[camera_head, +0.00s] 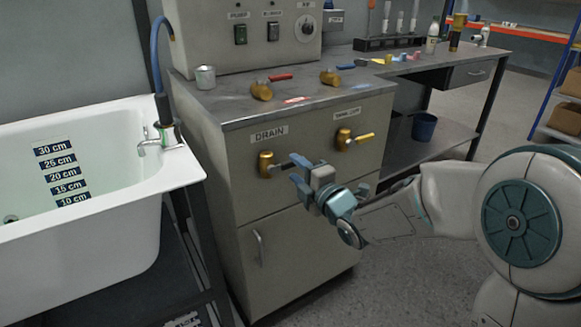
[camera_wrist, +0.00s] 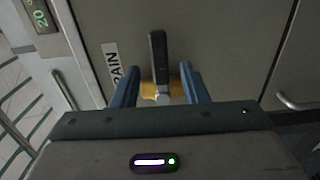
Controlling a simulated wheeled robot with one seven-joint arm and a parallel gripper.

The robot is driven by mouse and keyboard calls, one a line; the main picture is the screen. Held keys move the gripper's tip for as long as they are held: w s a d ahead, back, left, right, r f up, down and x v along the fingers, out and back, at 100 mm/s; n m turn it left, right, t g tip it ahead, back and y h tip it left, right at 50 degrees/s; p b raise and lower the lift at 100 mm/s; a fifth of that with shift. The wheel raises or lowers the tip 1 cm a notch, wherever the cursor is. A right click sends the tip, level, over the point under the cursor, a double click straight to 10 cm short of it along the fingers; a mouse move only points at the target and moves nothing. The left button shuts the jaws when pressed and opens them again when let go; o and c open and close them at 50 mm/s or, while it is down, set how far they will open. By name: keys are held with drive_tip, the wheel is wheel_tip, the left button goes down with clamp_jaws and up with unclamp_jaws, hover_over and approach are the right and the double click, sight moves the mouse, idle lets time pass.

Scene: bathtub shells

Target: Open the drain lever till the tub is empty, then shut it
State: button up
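The drain valve (camera_head: 266,164) is a brass body under a DRAIN label on the cabinet front. In the wrist view its dark lever (camera_wrist: 157,58) stands out from the brass body (camera_wrist: 175,88), between my two blue fingers. My gripper (camera_head: 298,169) is at the valve, fingers apart, one on each side of the lever; it also shows in the wrist view (camera_wrist: 160,82). I see gaps beside the lever, so no grip shows. The white tub (camera_head: 120,215) at left has a depth scale (camera_head: 62,172) from 10 to 30 cm. I cannot tell its water level.
Two more valves, red-handled (camera_head: 262,90) and blue-handled (camera_head: 331,77), stand on the worktop. A tap (camera_head: 160,142) and blue hose (camera_head: 157,60) are at the tub's corner. A cabinet handle (camera_head: 258,248) is below.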

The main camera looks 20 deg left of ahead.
sight(293, 165)
drive_tip(key=shift+x, duration=1.9)
clamp_jaws()
drive_tip(key=shift+w+d, duration=0.1)
drive_tip(key=shift+w, duration=0.05)
